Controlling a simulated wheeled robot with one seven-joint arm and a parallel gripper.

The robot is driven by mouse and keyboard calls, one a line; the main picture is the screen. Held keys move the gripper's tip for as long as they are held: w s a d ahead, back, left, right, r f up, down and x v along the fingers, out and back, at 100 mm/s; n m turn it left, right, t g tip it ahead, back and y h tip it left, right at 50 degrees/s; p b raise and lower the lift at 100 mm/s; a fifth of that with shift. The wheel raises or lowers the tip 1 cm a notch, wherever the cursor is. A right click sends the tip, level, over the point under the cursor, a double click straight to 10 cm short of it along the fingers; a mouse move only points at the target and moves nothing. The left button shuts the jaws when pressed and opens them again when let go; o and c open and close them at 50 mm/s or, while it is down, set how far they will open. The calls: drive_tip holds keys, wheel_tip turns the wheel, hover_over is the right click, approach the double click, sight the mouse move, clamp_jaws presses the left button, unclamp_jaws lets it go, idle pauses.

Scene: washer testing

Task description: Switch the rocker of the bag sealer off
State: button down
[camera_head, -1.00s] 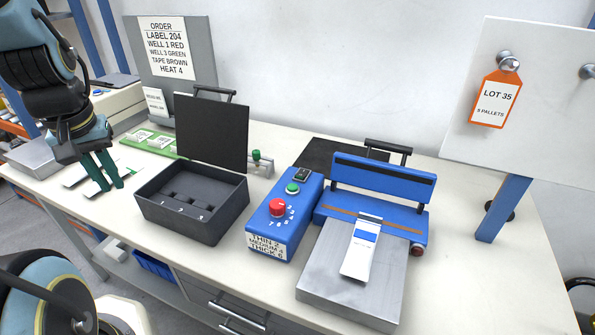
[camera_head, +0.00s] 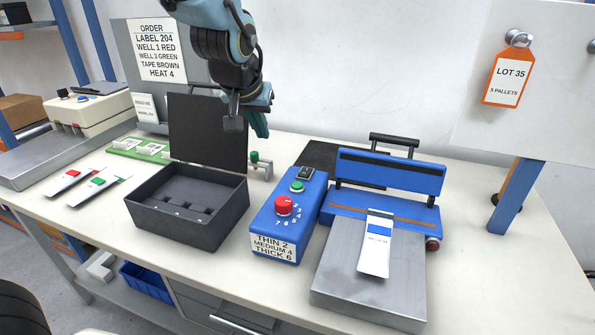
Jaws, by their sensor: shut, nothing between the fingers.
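The blue bag sealer (camera_head: 384,172) stands on the bench right of centre, its hinged upper bar raised. Its blue control box (camera_head: 268,219) stands to its left. The small black rocker (camera_head: 305,173) is at the back of that box's top, behind a green button (camera_head: 297,187) and a red knob (camera_head: 283,206); its position is too small to tell. A white bag with a blue label (camera_head: 375,245) lies on the sealer's metal plate (camera_head: 352,283).
An open black box (camera_head: 190,222) with its lid up (camera_head: 207,130) stands left of the control box. Two white cards or pouches with red and green marks (camera_head: 93,187) lie at left. An order sign (camera_head: 161,50) stands behind. The bench's right front (camera_head: 490,275) is clear.

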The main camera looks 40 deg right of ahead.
drive_tip(key=s+d+m+h, duration=0.1)
drive_tip(key=s+d, duration=0.3)
drive_tip(key=d, duration=0.1)
drive_tip(key=shift+s+d+r+b, duration=0.2)
drive_tip(key=shift+s+d+b, duration=0.1)
drive_tip(key=shift+b, duration=0.1)
drive_tip(key=p, duration=0.2)
hover_over(306, 171)
drive_tip(key=a, duration=0.2)
drive_tip(key=f, duration=0.8)
drive_tip(key=shift+s+d, duration=0.25)
drive_tip(key=shift+s, duration=0.15)
wheel_tip(306, 171, down, 2)
drive_tip(key=shift+s+a+f+p, duration=0.1)
drive_tip(key=shift+a+f+p, duration=0.1)
drive_tip(key=shift+p, duration=0.25)
drive_tip(key=shift+f, duration=0.85)
